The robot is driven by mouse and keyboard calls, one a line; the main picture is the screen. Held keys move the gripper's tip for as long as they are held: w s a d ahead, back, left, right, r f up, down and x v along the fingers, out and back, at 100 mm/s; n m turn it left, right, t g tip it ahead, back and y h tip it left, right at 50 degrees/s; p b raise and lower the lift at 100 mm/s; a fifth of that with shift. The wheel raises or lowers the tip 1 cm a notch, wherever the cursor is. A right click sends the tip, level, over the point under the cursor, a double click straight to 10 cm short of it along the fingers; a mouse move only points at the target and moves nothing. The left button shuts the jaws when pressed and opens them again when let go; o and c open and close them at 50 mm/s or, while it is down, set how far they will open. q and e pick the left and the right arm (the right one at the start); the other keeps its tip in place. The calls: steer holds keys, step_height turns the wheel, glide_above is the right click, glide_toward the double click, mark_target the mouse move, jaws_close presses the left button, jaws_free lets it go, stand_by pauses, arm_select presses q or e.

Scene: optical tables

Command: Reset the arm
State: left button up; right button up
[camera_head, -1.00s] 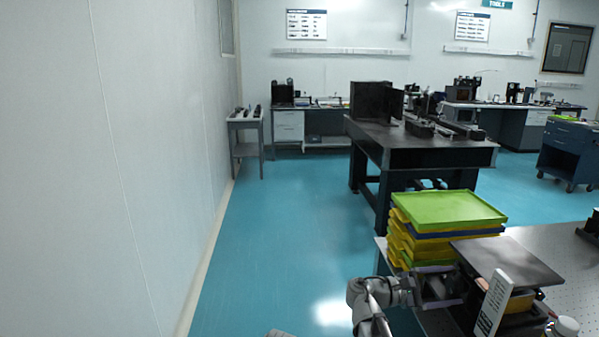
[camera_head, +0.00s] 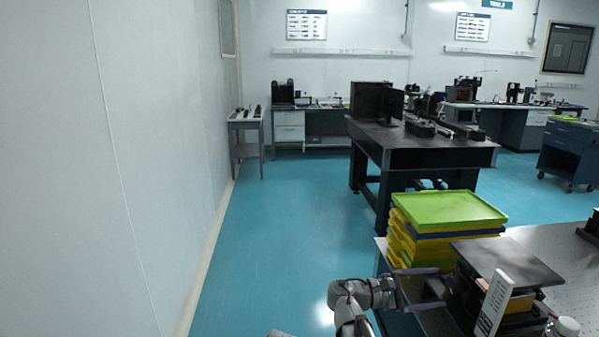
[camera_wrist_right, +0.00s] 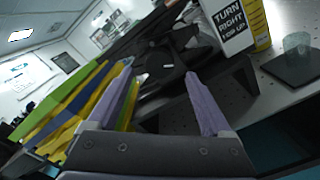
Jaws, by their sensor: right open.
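My right gripper (camera_head: 438,287) is open and empty, beside the near table's left edge. Its two purple-grey fingers are spread apart, pointing right toward the dark stand. The wrist view shows the open right gripper (camera_wrist_right: 157,80) with nothing between its fingers. My left gripper is not in view.
A green tray (camera_head: 448,210) tops a yellow and blue stack on the near table (camera_head: 560,250). A dark flat-topped stand (camera_head: 507,262) and the white sign (camera_head: 493,303) are right of my gripper. The blue floor (camera_head: 270,240) to the left is clear.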

mark_target(449, 285)
steer(key=d, duration=0.4)
steer(key=shift+w+d, duration=0.2)
steer(key=shift+d, duration=0.2)
steer(key=shift+a+m, duration=0.2)
steer(key=shift+m, duration=0.9)
steer(key=m, duration=0.2)
steer(key=shift+m, duration=0.4)
steer(key=m, duration=0.5)
steer(key=shift+r+m, duration=0.1)
steer(key=shift+m, duration=0.2)
steer(key=m, duration=0.5)
steer(key=shift+m, duration=0.4)
steer(key=m, duration=0.5)
steer(key=shift+m, duration=0.3)
steer(key=shift+a, duration=0.1)
